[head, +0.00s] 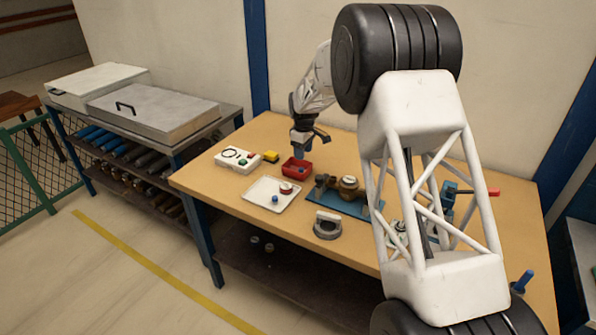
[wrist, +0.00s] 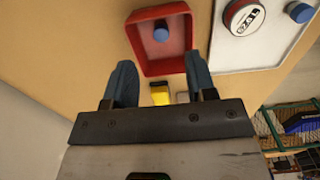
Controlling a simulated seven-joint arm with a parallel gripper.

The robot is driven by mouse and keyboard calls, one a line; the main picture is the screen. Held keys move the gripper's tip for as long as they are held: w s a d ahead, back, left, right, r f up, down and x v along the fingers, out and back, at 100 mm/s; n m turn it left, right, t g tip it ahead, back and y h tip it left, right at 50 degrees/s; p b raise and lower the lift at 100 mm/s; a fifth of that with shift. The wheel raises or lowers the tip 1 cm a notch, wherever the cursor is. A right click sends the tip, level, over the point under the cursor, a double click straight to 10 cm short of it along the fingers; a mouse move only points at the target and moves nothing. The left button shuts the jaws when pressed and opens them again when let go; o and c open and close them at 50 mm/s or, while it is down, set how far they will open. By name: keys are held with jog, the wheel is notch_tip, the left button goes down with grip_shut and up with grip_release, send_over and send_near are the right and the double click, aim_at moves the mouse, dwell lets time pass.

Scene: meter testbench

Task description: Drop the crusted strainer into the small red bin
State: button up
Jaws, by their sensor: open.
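The small red bin (head: 291,174) stands on the table near the tray; in the wrist view the red bin (wrist: 139,40) is just beyond my fingertips. A small blue cylinder (wrist: 161,33) lies inside it. A similar blue cylinder (wrist: 299,12) sits on the white tray; it also shows in the head view (head: 275,199). Which of these is the crusted strainer I cannot tell; no crust is clear at this size. My gripper (head: 301,151) is over the bin, fingers pointing down. In the wrist view my gripper (wrist: 160,70) is open and empty between its blue fingers.
The white tray (head: 258,198) also bears a red and white round puck (head: 287,187). Around the bin are a yellow block (head: 271,156), a white control box (head: 238,160), a blue base with brass parts (head: 330,204) and a grey ring-shaped piece (head: 327,228).

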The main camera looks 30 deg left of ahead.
jog(key=shift+r, duration=2.05)
jog(key=s+d+r+m, duration=0.2)
jog(key=d+r, duration=0.5)
jog(key=d, duration=0.4)
jog(key=s+d+r+m, duration=0.2)
jog(key=d+r, duration=0.5)
jog(key=d, duration=0.4)
jog(key=s+d+r+m, duration=0.1)
jog(key=s+d+r, duration=0.2)
jog(key=d, duration=0.3)
jog(key=s+d+r+m+t, duration=0.1)
jog(key=s+d+r+m, duration=0.15)
jog(key=d, duration=0.35)
jog(key=s+d+r+m, duration=0.1)
jog(key=s+d+r, duration=0.1)
jog(key=s+d, duration=0.3)
jog(key=s+d+r+m+t, duration=0.15)
jog(key=s+d+m, duration=0.35)
jog(key=s+d, duration=1.25)
jog(key=s+d+f+m, duration=0.2)
jog(key=s+d, duration=0.2)
jog(key=s, duration=0.5)
jog(key=s+d+f+m, duration=0.2)
jog(key=s+d+f, duration=0.1)
jog(key=s, duration=0.6)
jog(key=shift+d+m, duration=0.35)
jog(key=shift+d, duration=0.55)
